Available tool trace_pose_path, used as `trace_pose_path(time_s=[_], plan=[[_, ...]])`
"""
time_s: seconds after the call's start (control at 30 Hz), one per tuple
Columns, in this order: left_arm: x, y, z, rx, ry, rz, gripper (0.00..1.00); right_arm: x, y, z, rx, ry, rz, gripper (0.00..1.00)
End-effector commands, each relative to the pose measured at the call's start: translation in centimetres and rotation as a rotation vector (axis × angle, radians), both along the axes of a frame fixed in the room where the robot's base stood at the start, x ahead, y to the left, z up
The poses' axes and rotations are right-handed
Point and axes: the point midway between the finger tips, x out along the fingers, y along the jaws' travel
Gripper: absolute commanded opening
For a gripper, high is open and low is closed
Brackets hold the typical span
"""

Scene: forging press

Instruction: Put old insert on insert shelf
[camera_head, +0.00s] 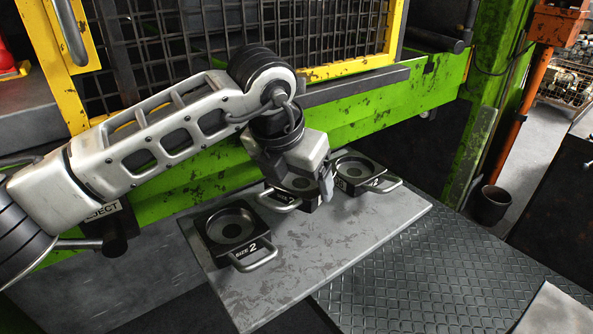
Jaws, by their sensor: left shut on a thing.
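The insert shelf (335,245) is a grey, worn metal plate in front of the green press frame. My left gripper (322,190) reaches down over the back middle of the shelf. It is shut on a dark insert (309,203), which my gripper mostly hides; a loop handle shows at its left. This insert is at shelf level, but I cannot tell whether it touches the plate. To its left, a dark round-holed insert marked SIZE 2 (226,224) lies on the shelf, handle forward. To its right lies another dark insert (354,168) with its handle. My right gripper is out of view.
The green press frame (400,110) and yellow-framed mesh guard (330,70) stand behind the shelf. A dark bucket (491,205) is on the floor at right. Tread-plate floor (440,285) lies to the right. The shelf's front part is bare.

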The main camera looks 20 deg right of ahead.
Motion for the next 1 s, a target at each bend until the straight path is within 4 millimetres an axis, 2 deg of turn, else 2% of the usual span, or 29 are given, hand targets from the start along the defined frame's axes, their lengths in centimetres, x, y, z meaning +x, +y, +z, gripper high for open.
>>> trace_pose_path(time_s=[0.1, 0.17, 0.57, 0.6, 0.67, 1.0], plan=[[0.0, -0.1, -1.9, -0.006, -0.002, -0.002, 0.11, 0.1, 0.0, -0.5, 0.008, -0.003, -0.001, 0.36], [0.0, -0.1, -2.4, -0.006, -0.003, -0.003, 0.11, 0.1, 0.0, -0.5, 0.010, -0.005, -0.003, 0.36], [0.0, -0.1, -2.8, -0.006, -0.005, -0.004, 0.11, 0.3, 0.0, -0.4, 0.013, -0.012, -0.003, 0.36], [-0.1, 0.0, -3.2, 0.001, 0.001, -0.002, 0.84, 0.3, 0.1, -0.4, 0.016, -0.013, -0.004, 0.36], [-0.1, 0.0, -3.1, 0.001, 0.001, -0.002, 1.00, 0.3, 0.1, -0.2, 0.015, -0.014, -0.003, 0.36], [-0.1, 0.1, -2.5, 0.001, -0.001, -0.002, 1.00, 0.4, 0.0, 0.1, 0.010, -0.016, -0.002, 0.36]])
